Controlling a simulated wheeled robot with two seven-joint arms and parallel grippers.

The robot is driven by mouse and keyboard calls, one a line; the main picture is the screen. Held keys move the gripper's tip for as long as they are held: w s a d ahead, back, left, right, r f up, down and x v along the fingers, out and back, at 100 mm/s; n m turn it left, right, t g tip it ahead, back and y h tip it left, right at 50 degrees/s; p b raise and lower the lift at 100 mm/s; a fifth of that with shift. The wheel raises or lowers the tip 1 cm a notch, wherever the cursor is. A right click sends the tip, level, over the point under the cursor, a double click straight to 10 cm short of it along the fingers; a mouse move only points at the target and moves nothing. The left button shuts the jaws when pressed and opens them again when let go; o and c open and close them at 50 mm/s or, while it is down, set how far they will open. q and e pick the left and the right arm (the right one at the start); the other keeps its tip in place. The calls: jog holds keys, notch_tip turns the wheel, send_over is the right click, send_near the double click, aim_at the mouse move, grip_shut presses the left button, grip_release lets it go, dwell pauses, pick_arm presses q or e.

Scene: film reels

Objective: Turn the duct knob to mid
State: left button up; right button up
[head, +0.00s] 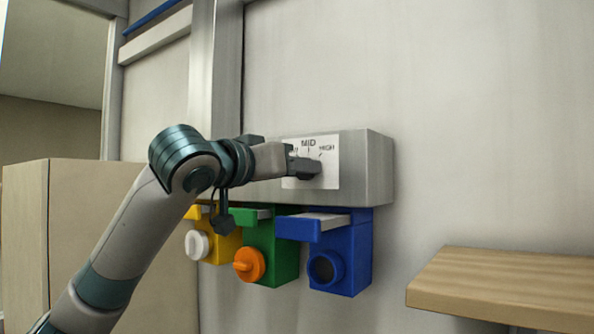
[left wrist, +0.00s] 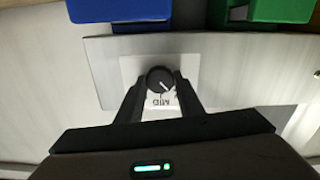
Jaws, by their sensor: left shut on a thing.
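The duct knob (left wrist: 160,79) is a dark round dial on a white label plate (head: 330,166) fixed to a grey metal box (head: 378,165). The plate reads MID at top centre and HIGH at right; the left label is mostly hidden. In the left wrist view, seen upside down, a pale mark on the knob slants to the lower right, toward the left side of MID on the plate. My left gripper (head: 306,166) is at the plate, its two dark fingers (left wrist: 161,84) shut on either side of the knob. In the head view the gripper hides the knob. My right gripper is out of view.
Below the box hang a yellow unit (head: 222,246) with a white knob, a green unit (head: 287,262) with an orange knob and a blue unit (head: 358,250) with a dark round part. A wooden shelf (head: 500,286) juts out at lower right. The wall above is bare.

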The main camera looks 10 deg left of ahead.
pick_arm(q)
jog(key=m+b, duration=0.1)
jog(key=m, duration=0.3)
jog(key=shift+m, duration=1.9)
jog(key=o, duration=1.1)
jog(key=shift+c, duration=0.2)
jog(key=shift+s, duration=0.15)
